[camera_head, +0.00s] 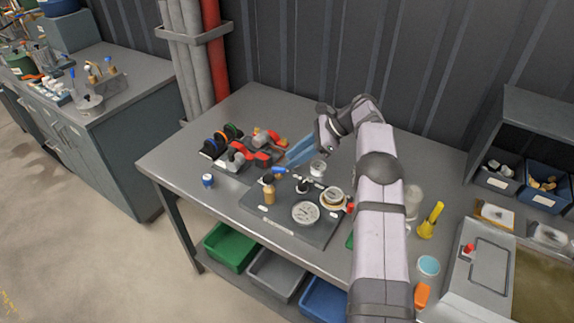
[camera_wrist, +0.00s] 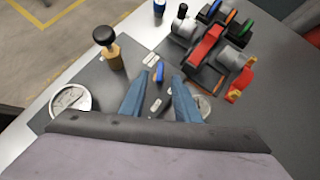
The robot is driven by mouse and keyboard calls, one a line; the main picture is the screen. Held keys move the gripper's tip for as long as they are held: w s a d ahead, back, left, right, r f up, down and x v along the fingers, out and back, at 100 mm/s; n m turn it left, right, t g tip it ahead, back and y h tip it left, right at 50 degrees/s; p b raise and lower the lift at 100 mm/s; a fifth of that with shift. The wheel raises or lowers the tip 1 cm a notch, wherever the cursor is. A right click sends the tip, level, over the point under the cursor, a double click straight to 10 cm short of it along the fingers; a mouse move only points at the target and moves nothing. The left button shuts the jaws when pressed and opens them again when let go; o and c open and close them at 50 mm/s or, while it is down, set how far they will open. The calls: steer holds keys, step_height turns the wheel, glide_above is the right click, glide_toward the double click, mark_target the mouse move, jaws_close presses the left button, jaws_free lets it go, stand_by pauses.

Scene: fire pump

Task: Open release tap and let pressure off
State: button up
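A small blue lever (camera_head: 279,170), which looks like the release tap, sits at the back edge of the dark pump plate (camera_head: 258,210). In the wrist view the blue lever (camera_wrist: 159,72) shows between my two fingertips, with a gap on both sides. My gripper (camera_head: 291,155) has blue fingers that stand apart with nothing held; it also shows in the wrist view (camera_wrist: 158,80). I cannot tell how far above the lever the tips are. A round white gauge (camera_head: 305,212) lies on the plate; its needle is too small to read.
A brass post with a black knob (camera_wrist: 108,47) stands on the plate near the lever. Red and black fittings (camera_head: 250,152) lie behind it on the bench. A blue-capped bottle (camera_head: 208,181) stands to the left. Yellow and orange tools (camera_head: 431,221) lie right of my arm.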

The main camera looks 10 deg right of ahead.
mark_target(279, 168)
steer(key=shift+v, duration=1.1)
steer(key=a+h+p, duration=0.1)
steer(key=p, duration=0.1)
steer(key=a+r+h+p, duration=0.1)
steer(key=h+p, duration=0.1)
steer(key=a+r+g+h+p, duration=0.1)
steer(key=p, duration=0.1)
steer(key=shift+w, duration=0.4)
steer(key=shift+f, duration=0.1)
steer(key=shift+p+x, duration=1.8)
steer(key=shift+x, duration=1.8)
jaws_close()
